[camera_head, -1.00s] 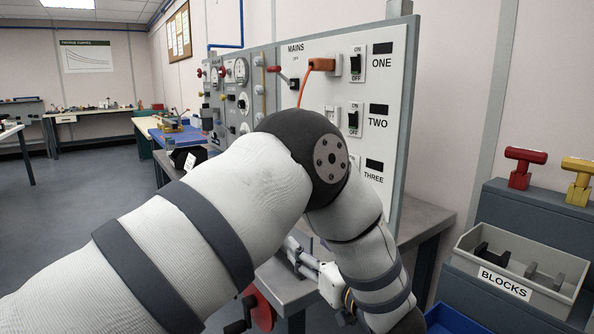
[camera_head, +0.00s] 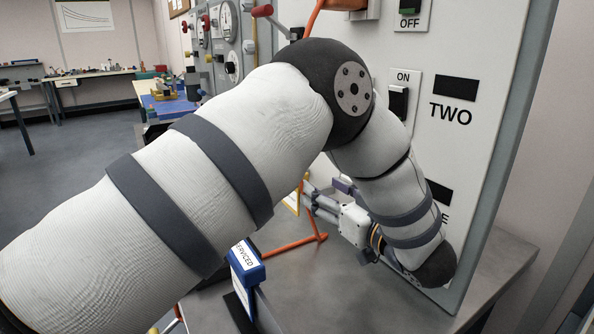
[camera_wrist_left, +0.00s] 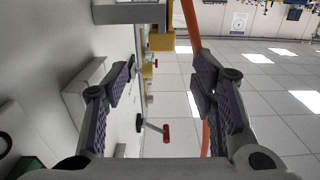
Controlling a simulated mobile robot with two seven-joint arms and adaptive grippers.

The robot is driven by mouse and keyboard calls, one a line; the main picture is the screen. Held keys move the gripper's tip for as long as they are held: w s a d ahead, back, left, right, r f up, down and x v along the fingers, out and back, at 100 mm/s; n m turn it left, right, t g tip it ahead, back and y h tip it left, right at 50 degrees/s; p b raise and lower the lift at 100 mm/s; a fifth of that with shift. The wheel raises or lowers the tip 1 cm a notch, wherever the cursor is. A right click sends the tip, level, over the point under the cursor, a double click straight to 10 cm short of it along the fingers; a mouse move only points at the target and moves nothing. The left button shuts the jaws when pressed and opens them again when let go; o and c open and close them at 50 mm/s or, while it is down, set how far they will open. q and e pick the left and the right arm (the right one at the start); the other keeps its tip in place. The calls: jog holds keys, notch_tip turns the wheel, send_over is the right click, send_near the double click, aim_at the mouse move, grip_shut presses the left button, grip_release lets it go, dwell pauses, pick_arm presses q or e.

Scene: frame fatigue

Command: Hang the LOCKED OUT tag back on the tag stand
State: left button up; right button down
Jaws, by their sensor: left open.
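An orange stand (camera_head: 294,243) with splayed feet rests on the grey bench in the head view; my arm hides its upper part. A yellow-edged white tag (camera_head: 292,201) shows beside it, partly hidden, its words unreadable. My left gripper (camera_head: 322,188) is open close to the right of the tag. In the left wrist view the open purple-padded fingers (camera_wrist_left: 162,78) have nothing clearly between them. An orange bar (camera_wrist_left: 190,18) passes behind the right-hand finger there; I cannot tell whether it is the stand. My right gripper is out of view.
The switch panel (camera_head: 470,130) rises close behind my left forearm. A blue holder labelled SERVICED (camera_head: 246,256) stands at the bench's near edge. A red-tipped lever (camera_wrist_left: 165,133) shows beyond the fingers. Bare bench top (camera_head: 350,285) lies in front of the gripper.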

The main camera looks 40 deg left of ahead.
aim_at(292, 201)
pick_arm(q)
jog(key=x, duration=1.1)
jog(key=shift+a+f, duration=0.3)
jog(key=shift+a, duration=0.1)
jog(key=c, duration=1.1)
